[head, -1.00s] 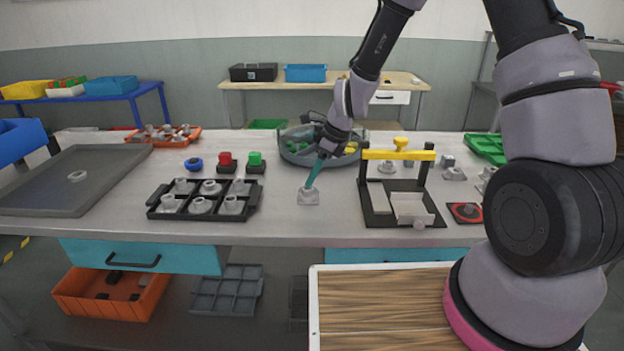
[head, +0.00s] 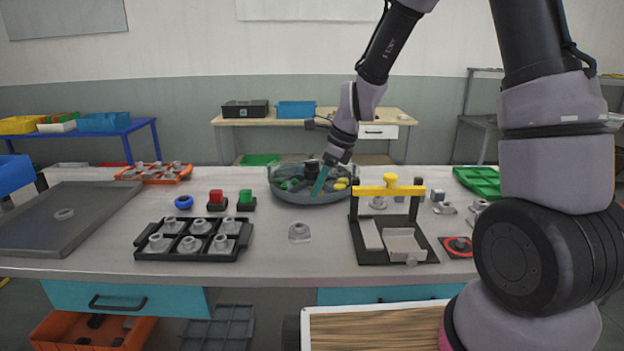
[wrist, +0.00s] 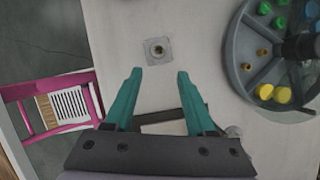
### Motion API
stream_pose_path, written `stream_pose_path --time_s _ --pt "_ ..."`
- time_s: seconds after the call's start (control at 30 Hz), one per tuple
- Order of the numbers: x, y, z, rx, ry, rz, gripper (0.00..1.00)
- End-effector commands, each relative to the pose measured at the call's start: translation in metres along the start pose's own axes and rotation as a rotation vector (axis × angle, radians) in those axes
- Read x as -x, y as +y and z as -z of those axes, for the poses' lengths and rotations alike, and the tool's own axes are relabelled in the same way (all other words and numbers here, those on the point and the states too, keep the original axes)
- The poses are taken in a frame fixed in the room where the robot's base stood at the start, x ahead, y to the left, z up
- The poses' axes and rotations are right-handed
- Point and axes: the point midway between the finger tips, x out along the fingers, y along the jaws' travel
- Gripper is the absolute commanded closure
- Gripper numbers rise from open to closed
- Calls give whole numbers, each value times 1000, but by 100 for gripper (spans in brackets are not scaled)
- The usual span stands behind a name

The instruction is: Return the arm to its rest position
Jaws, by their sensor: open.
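My gripper (head: 321,181) shows its teal fingers in front of the round grey divided tray (head: 308,194). In the wrist view my gripper (wrist: 155,76) has its two teal fingers spread apart, with nothing between them. A small grey metal part with a square base (head: 299,233) stands on the grey table, below and apart from the fingers. The wrist view shows this square-based part (wrist: 157,51) just beyond the fingertips.
A black tray (head: 143,253) of metal parts lies left of centre. Red (head: 216,197) and green (head: 245,196) buttons stand behind it. A black stand with a yellow bar (head: 388,190) is at right. The round tray holds green and yellow pieces.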

Motion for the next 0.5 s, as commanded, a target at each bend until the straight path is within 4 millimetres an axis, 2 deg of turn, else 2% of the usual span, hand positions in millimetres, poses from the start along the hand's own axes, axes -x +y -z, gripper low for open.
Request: stream_pose_path --time_s 0.17,0.27,0.5 --pt "66 -5 7 237 -1 82 44" --pt "116 0 16 434 18 143 44" --pt "219 29 50 890 120 270 44"
